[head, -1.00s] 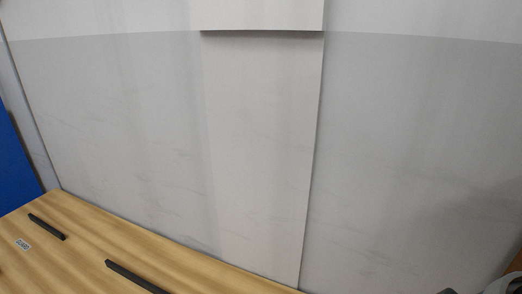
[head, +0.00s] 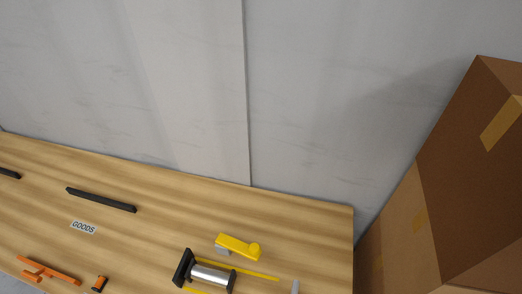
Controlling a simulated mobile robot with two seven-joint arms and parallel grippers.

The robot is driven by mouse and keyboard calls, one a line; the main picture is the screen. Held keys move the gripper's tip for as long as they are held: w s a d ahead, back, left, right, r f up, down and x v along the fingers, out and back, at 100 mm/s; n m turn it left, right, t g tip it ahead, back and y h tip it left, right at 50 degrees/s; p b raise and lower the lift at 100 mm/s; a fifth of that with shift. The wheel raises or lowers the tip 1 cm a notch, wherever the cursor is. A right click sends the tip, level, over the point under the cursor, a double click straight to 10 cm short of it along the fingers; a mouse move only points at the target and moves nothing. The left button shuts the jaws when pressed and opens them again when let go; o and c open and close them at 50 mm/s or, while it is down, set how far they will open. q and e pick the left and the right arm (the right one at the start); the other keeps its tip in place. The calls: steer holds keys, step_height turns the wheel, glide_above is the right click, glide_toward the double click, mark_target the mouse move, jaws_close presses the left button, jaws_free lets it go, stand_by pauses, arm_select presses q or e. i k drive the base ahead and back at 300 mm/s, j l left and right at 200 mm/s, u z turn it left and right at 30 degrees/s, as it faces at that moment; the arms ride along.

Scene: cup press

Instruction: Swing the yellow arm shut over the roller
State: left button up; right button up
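The yellow arm (head: 238,246) is at the lower middle of the head view, behind and to the right of the roller. It sticks out to the left from a rounded yellow end. The roller (head: 210,274) is a silver cylinder lying beside a black bracket (head: 183,267). The yellow arm is apart from the roller and does not cover it. Neither of my grippers is in view.
The wooden table (head: 310,225) has yellow strips near the roller, an orange part (head: 48,270), a small orange and black piece (head: 99,283), a "GOODS" label (head: 83,227) and black bars (head: 101,200). Cardboard boxes (head: 440,190) stand at the right. A wall closes the back.

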mark_target(253, 250)
steer(key=i+l+u, duration=0.1)
steer(key=i, duration=0.75)
